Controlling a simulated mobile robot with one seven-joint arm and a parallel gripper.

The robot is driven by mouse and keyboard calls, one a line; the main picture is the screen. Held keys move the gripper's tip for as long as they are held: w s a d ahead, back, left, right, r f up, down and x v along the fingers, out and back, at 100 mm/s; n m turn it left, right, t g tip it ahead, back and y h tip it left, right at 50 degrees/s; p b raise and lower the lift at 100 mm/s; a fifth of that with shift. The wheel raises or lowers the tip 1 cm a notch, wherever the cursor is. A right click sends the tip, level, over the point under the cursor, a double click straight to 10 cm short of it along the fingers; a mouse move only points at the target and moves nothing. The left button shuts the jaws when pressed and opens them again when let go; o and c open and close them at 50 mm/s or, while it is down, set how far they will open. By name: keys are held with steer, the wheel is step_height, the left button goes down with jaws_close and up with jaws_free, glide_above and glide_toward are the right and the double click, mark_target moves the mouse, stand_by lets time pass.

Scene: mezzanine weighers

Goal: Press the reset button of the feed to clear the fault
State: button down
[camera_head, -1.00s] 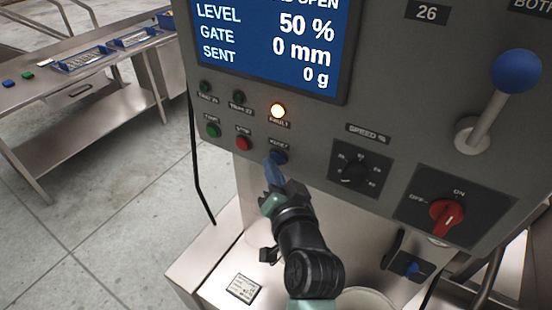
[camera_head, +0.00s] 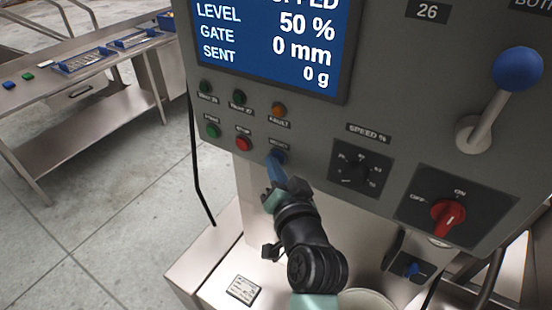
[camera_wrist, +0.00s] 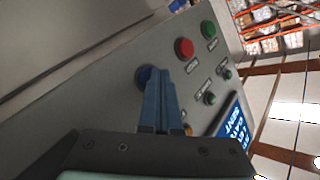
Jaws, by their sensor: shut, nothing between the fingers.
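The display (camera_head: 275,45) shows a word ending in "PPED", level 50 %, gate 0 mm, sent 0 g.
Right of the button are the speed knob (camera_head: 359,172), the red off/on switch (camera_head: 448,215) and a blue-ball lever (camera_head: 517,68). The green start button (camera_head: 212,131) is at left. A steel table (camera_head: 100,85) stands at the back left.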

stand_by(0.3)
steer(key=shift+s+a+p, duration=0.4)
steer(key=shift+s+a, duration=0.1)
steer(key=shift+s, duration=0.2)
steer(key=s+a+p, duration=0.1)
steer(key=s, duration=0.1)
steer(key=s+a+p, duration=0.1)
steer(key=s+a, duration=0.1)
stand_by(0.3)
steer(key=shift+r, duration=0.1)
stand_by(0.6)
